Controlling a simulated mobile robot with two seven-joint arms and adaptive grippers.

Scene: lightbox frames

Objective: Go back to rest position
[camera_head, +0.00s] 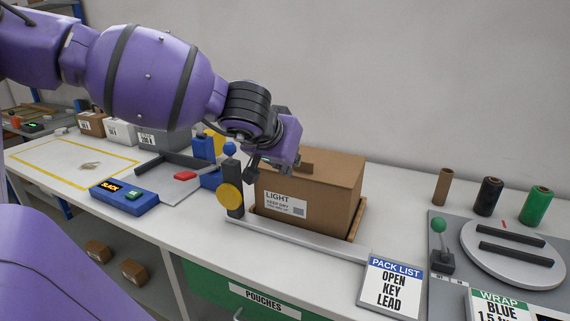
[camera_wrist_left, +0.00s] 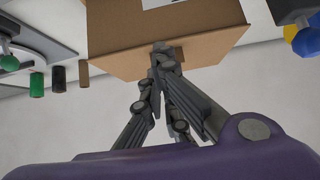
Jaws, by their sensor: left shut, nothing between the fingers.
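My left gripper (camera_head: 262,168) is at the end of the purple arm that comes in from the left in the head view. It is beside the upper left part of a brown cardboard box (camera_head: 330,190) labelled LIGHT. In the left wrist view the gripper's fingertips (camera_wrist_left: 160,50) are together and empty, in front of the box (camera_wrist_left: 115,48). I cannot tell whether the fingertips touch the box. The box sits upright on a brown tray (camera_head: 358,222) on the white bench. My right gripper is not in view.
A post with a yellow disc (camera_head: 229,196) and a blue SLACK unit (camera_head: 124,196) stand left of the box. A PACK LIST sign (camera_head: 391,285), a turntable (camera_head: 512,254) and several rolls (camera_head: 536,206) are on the right. The wall is behind the bench.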

